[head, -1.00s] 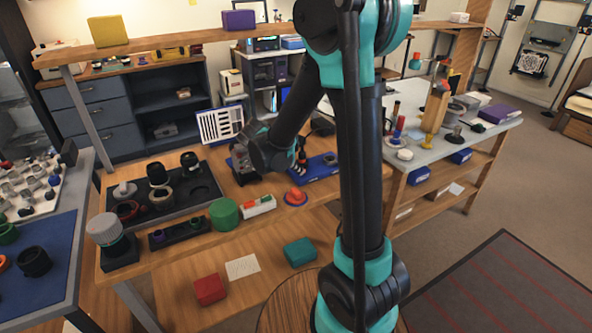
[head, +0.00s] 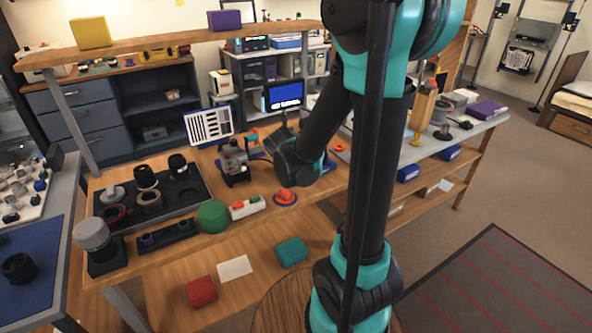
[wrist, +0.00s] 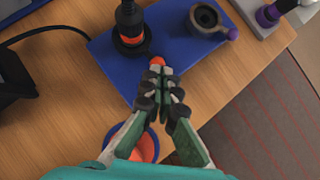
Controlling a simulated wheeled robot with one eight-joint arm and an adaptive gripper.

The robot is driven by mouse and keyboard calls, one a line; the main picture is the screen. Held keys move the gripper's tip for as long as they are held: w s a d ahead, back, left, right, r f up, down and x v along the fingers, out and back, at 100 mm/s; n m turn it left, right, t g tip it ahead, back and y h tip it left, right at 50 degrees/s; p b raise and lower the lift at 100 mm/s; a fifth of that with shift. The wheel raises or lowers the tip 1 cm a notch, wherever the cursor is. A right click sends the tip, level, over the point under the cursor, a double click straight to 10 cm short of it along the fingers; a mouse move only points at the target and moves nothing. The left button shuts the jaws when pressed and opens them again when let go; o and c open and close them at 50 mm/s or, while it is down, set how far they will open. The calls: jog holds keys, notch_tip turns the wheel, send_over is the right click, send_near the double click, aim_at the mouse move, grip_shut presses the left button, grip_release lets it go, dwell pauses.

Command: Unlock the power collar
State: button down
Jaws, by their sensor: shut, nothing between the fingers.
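In the wrist view, a black upright cylinder with an orange-red ring (wrist: 132,40) low on it stands on a blue mat (wrist: 178,58). I cannot tell for sure whether this ring is the power collar. My gripper (wrist: 161,76) is shut and empty, its tips over the mat's near edge. A small orange-red piece (wrist: 157,61) shows just past the tips; I cannot tell whether they touch it. A grey ring-shaped part with a purple knob (wrist: 207,20) is at the mat's upper right. In the head view, my wrist hides most of the mat.
A dark device (head: 234,161) stands left of my wrist.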

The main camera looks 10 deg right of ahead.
jog(key=shift+w+d, duration=0.2)
jog(key=shift+d, duration=0.45)
jog(key=shift+a, duration=0.1)
jog(key=shift+w+a, duration=0.5)
jog(key=shift+a, duration=0.05)
jog(key=shift+s, duration=0.1)
